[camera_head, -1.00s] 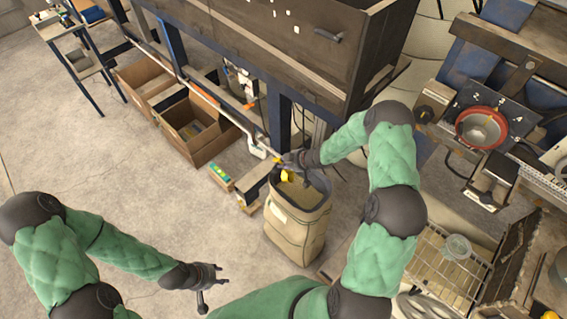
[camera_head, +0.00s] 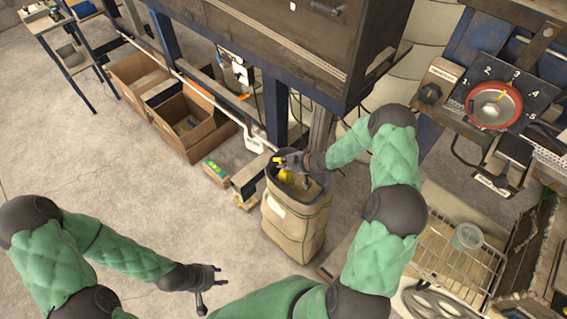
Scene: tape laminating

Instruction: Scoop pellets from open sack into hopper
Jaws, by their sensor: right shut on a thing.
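The open tan sack (camera_head: 292,222) stands upright on the floor at the centre, with a dark rim around its mouth. My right gripper (camera_head: 284,161) is over the back of the sack mouth, shut on a yellow scoop (camera_head: 286,177). The yellow part shows inside the mouth, below the gripper; its contents are too small to tell. Pellets are not clearly distinguishable in the sack. My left gripper (camera_head: 217,276) is open and empty over the floor at lower left.
A wire rack (camera_head: 440,242) with a clear cup (camera_head: 466,237) is at right.

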